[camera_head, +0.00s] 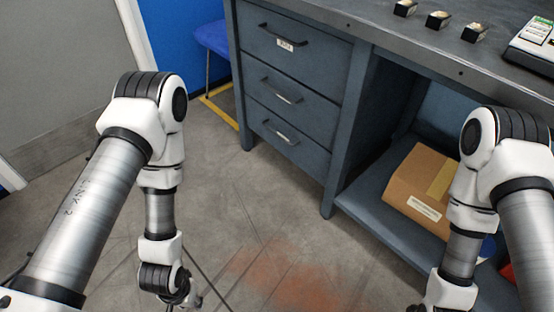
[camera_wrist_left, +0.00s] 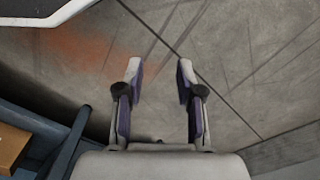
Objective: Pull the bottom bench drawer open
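The blue-grey bench (camera_head: 345,120) has a stack of 3 drawers, all flush with its front. The bottom drawer (camera_head: 300,155) has a dark bar handle (camera_head: 282,133) and looks shut. The middle drawer's handle (camera_head: 280,93) and the top drawer's handle (camera_head: 277,35) are above it. My left arm hangs down at the left of the head view, apart from the drawers; its fingers are hidden there. In the left wrist view my left gripper (camera_wrist_left: 159,72) is open and empty over the floor. My right arm comes in at the right, its gripper out of the frame.
A cardboard box (camera_head: 415,190) sits on the bench's lower shelf (camera_head: 375,212). Several small dark blocks (camera_head: 437,20) and a device (camera_head: 533,42) are on the top. A blue stool (camera_head: 213,38) stands behind. The floor (camera_head: 250,220) before the drawers is clear.

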